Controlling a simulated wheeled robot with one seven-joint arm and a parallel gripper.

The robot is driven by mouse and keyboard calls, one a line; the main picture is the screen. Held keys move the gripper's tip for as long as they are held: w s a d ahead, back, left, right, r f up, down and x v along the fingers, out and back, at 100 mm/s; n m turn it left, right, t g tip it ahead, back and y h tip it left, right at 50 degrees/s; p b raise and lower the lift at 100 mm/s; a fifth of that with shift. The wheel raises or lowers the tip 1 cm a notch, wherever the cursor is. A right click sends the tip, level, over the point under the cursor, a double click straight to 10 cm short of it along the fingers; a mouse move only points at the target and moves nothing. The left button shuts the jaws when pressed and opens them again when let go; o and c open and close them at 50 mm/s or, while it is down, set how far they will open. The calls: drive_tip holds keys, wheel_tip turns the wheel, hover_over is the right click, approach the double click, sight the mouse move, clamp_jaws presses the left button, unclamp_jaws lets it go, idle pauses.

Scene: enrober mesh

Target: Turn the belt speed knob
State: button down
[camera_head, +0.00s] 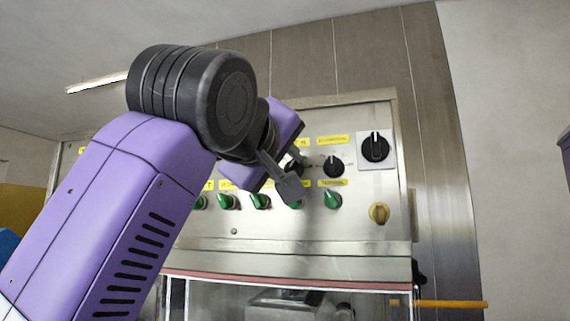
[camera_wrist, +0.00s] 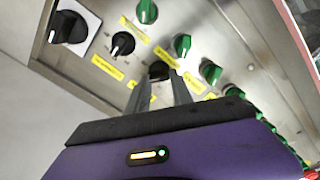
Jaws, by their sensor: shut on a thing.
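My gripper (camera_head: 289,180) reaches across the front of a steel control panel (camera_head: 330,228). In the wrist view its two grey fingers (camera_wrist: 165,84) are closed on a small black knob (camera_wrist: 159,69), one finger on each side. In the head view this knob (camera_head: 295,164) is mostly hidden behind the fingers. It sits in the upper row, left of another black knob (camera_head: 333,166). That neighbour also shows in the wrist view (camera_wrist: 123,45). The lettering on the yellow labels is too blurred to tell which one names belt speed.
A row of green knobs (camera_head: 333,199) runs close below the held knob. A large black rotary switch (camera_head: 375,147) on a white plate is at upper right, and a yellowish knob (camera_head: 379,213) at lower right. My arm covers the panel's left part.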

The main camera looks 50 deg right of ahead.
drive_tip(key=n+b, duration=0.1)
drive_tip(key=n, duration=0.2)
drive_tip(key=shift+f, duration=0.15)
drive_tip(key=shift+n+b, duration=0.5)
drive_tip(key=shift+n, duration=1.6)
drive_tip(key=c, duration=1.1)
unclamp_jaws()
drive_tip(key=shift+a, duration=0.15)
